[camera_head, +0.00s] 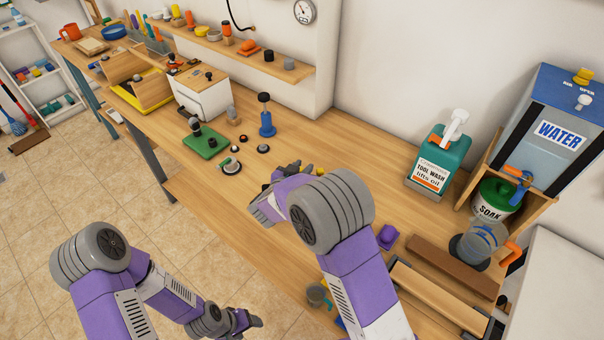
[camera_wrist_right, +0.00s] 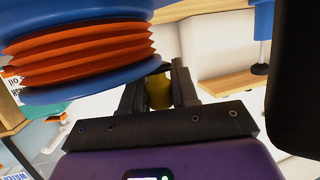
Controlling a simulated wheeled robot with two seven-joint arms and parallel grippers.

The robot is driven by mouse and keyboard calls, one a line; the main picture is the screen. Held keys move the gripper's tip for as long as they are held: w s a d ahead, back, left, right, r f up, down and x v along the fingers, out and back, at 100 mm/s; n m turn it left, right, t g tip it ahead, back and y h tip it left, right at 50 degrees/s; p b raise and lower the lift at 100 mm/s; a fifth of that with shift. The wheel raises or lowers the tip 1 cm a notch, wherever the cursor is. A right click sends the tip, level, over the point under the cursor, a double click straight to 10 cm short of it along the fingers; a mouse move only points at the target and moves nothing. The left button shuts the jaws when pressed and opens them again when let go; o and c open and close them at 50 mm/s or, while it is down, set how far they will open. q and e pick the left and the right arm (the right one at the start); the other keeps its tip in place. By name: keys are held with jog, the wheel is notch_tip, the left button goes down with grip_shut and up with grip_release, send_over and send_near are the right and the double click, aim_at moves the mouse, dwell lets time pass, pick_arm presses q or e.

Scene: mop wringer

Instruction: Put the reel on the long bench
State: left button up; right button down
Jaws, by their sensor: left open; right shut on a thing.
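The reel (camera_wrist_right: 75,48), with orange winding between blue flanges, fills the upper left of the right wrist view, close to my right gripper (camera_wrist_right: 158,88). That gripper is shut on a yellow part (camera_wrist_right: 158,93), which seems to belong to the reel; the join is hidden. In the head view my right gripper (camera_head: 290,168) is over the middle of the long bench (camera_head: 300,120), and my forearm hides the reel. I cannot tell whether the reel touches the bench top. My left gripper (camera_head: 240,322) is open and empty, low over the tiled floor in front of the bench.
A blue post stand (camera_head: 266,118), small dark discs (camera_head: 231,166) and a green pad (camera_head: 205,142) stand left of my right gripper. A tool-wash jug (camera_head: 440,165) and a water tank (camera_head: 555,130) are at right. Bare bench lies between the stand and the jug.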

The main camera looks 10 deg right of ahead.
jog(key=shift+f, duration=0.5)
jog(key=shift+f, duration=0.1)
jog(key=c, duration=0.9)
grip_release()
jog(key=shift+f, duration=0.1)
jog(key=shift+o, duration=0.2)
jog(key=shift+s+a+r, duration=0.1)
jog(key=shift+a+r, duration=0.05)
jog(key=shift+r, duration=0.1)
jog(key=p+v, duration=0.1)
jog(key=v, duration=0.9)
jog(key=shift+s+a+r+p, duration=0.15)
jog(key=shift+s+p, duration=0.1)
jog(key=shift+p, duration=0.15)
jog(key=shift+s+a, duration=0.25)
jog(key=shift+s, duration=0.15)
